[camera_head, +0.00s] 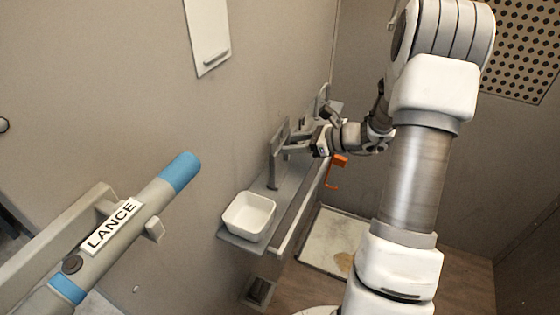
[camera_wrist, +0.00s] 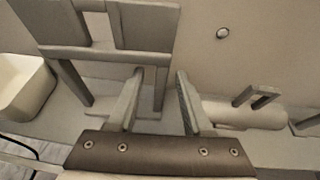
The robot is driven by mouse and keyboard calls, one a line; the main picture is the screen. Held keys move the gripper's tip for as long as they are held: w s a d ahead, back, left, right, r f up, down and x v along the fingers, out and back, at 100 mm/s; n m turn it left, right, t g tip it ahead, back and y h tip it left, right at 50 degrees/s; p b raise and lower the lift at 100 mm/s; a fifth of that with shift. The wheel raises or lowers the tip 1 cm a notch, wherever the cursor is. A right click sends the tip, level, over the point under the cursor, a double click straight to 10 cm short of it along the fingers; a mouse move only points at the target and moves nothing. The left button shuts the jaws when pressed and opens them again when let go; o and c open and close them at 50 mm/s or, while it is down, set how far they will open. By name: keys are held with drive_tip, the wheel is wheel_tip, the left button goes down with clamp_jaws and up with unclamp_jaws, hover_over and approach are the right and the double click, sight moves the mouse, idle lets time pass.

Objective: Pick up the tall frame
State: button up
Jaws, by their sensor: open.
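The tall frame (camera_head: 275,164) is grey and stands upright on a narrow wall shelf, behind the white bowl. In the wrist view the frame (camera_wrist: 145,30) fills the upper left, with a crossbar and two legs. My gripper (camera_head: 291,148) reaches in from the right at the frame. In the wrist view my gripper (camera_wrist: 158,90) has its two fingers apart, with the frame's right leg showing between them. I cannot tell whether either finger touches it.
The white bowl (camera_head: 248,216) sits on the near end of the grey shelf (camera_head: 232,240). A small grey bracket (camera_wrist: 262,97) and a pale cylinder (camera_wrist: 235,114) lie right of my fingers. An orange hook (camera_head: 334,171) hangs at the shelf's front. A lance (camera_head: 115,228) is at left.

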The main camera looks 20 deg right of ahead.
clamp_jaws()
drive_tip(key=shift+r, duration=0.1)
idle(1.2)
